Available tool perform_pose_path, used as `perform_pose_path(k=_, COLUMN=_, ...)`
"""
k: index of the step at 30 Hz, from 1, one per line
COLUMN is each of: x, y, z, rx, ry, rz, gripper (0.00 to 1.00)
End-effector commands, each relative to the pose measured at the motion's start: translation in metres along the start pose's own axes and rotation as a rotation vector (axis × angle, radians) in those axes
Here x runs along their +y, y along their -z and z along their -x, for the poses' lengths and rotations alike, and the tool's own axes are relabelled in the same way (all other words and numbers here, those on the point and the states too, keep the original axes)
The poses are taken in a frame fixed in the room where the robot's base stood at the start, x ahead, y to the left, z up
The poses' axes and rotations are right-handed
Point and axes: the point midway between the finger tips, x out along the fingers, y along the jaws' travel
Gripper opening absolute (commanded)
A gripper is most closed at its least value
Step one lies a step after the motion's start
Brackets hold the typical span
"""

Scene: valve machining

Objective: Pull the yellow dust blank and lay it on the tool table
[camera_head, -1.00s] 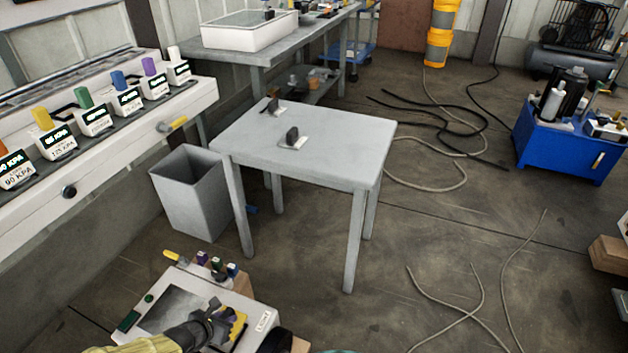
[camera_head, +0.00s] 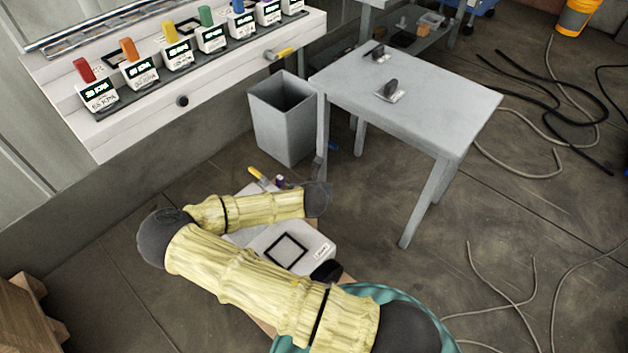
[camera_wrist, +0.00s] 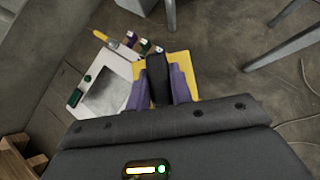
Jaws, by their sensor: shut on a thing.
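My gripper (camera_wrist: 158,92) is shut on the black handle (camera_wrist: 158,72) of the yellow dust blank (camera_wrist: 188,62) in the wrist view. Purple fingers press on both sides of the handle, and the yellow plate shows around it. The blank is hidden in the head view, where the dark end of my arm (camera_head: 318,198) is over the white console. That console's top shows a black square outline (camera_head: 286,250) with no yellow on it. The grey tool table (camera_head: 450,105) stands beyond, to the right.
Two dark-handled pieces lie on the table, one near the back edge (camera_head: 376,52) and one nearer (camera_head: 390,90). A grey bin (camera_head: 285,125) stands left of the table. The tabletop's right half is clear. Pressure blocks line a shelf (camera_head: 150,110) at upper left. Hoses (camera_head: 500,290) lie on the floor.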

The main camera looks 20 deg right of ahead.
Motion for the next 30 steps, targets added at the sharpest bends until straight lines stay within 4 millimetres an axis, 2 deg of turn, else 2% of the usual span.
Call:
perform_pose_path(k=1, x=-0.001, y=-0.010, z=0.012, rx=0.003, ry=-0.015, rz=0.015, gripper=0.00)
perform_pose_path(k=6, x=-0.003, y=-0.015, z=0.025, rx=0.004, ry=-0.063, rz=0.064, gripper=0.00)
perform_pose_path(k=17, x=-0.010, y=-0.016, z=0.055, rx=0.005, ry=-0.121, rz=0.122, gripper=0.00)
perform_pose_path(k=30, x=-0.021, y=-0.016, z=0.105, rx=0.005, ry=-0.154, rz=0.155, gripper=0.00)
